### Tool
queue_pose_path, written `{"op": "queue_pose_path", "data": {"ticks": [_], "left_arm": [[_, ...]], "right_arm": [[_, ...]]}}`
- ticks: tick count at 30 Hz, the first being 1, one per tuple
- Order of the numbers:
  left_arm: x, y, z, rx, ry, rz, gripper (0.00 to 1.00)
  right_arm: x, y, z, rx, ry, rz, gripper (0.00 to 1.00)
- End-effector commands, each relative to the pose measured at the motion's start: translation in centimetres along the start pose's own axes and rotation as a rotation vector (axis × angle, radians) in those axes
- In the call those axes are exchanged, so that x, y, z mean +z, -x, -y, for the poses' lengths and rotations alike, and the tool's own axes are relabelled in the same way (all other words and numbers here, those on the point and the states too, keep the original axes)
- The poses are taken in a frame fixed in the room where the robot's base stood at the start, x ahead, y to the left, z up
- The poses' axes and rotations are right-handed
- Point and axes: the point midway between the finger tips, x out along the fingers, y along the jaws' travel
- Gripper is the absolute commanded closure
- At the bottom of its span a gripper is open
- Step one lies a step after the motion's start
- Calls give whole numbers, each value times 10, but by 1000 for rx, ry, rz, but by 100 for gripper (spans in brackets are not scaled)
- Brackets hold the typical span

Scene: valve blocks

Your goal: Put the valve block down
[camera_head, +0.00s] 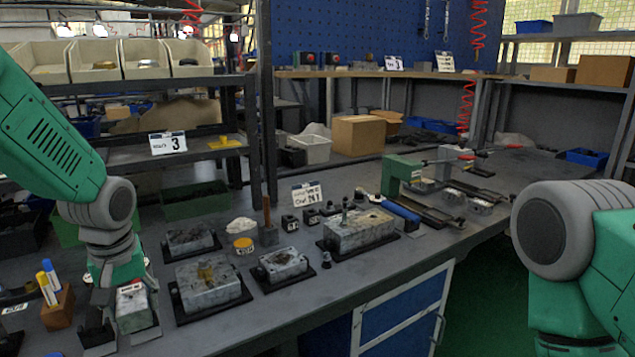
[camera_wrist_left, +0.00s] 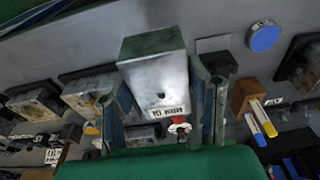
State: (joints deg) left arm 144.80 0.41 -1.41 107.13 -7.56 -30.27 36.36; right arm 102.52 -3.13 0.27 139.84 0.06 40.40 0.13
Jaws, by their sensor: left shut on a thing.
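The valve block (camera_head: 132,302) is a grey metal box with a white label. It sits between the fingers of my left gripper (camera_head: 121,328) at the front left of the workbench. In the left wrist view the valve block (camera_wrist_left: 155,75) fills the space between the two fingers, its label and a small dark hole facing the camera. My left gripper is shut on it. I cannot tell whether its underside touches the bench. My right arm shows at the right edge, but its gripper is out of view.
Several other metal blocks, such as one on a black base (camera_head: 208,283), stand right of the gripper. A wooden holder (camera_head: 58,308) with blue and yellow markers is close on its left. A blue disc (camera_wrist_left: 262,37) shows in the wrist view. The bench front is clear.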

Motion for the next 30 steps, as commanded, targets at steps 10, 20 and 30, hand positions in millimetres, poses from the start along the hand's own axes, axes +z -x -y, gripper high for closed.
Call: {"op": "queue_pose_path", "data": {"ticks": [10,20,30], "left_arm": [[48,-32,-9,13,-173,-2,100],[126,-65,-11,54,-426,-2,100],[163,-76,-8,83,-545,-1,100]], "right_arm": [[0,0,0,0,0,-1,36],[0,0,0,0,0,0,36],[0,0,0,0,0,1,36]]}}
